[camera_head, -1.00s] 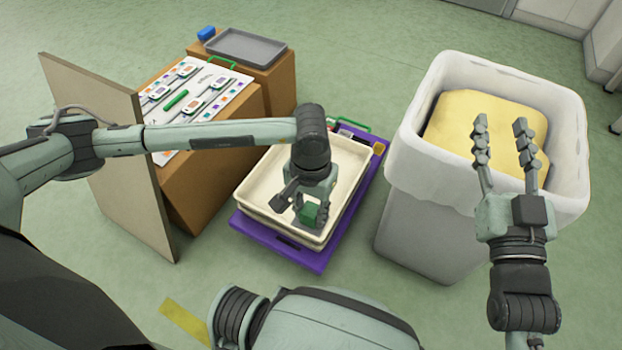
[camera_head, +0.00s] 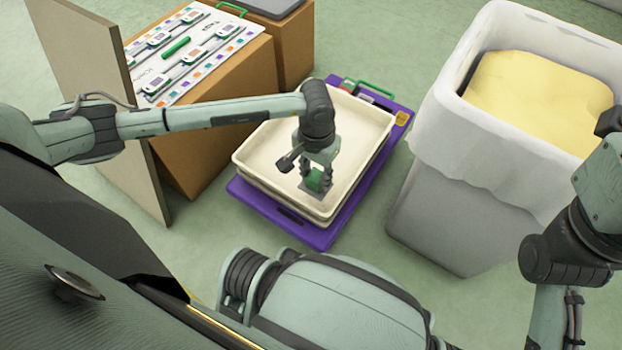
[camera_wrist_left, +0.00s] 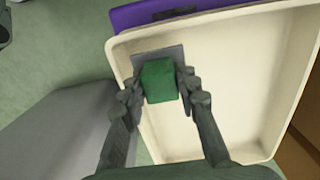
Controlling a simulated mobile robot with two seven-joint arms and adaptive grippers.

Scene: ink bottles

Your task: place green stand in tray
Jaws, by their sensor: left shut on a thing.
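The green stand (camera_head: 319,181) is a green block above a flat grey plate. It also shows in the left wrist view (camera_wrist_left: 159,82), between the fingers. My left gripper (camera_head: 316,179) is shut on it, fingers pointing down, over the near end of the cream tray (camera_head: 262,148). In the left wrist view the grey plate (camera_wrist_left: 172,53) lies inside the tray's outline, by one wall; I cannot tell if it touches the floor. The tray is otherwise empty where I see it. My right gripper's palm (camera_head: 604,188) is at the right edge; its fingers are out of frame.
The tray sits on a purple base (camera_head: 300,232) with a green handle (camera_head: 369,88). A white-lined bin (camera_head: 475,130) with yellow contents stands to its right. A brown box (camera_head: 215,160) with a white board on top and an upright panel (camera_head: 110,110) are left.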

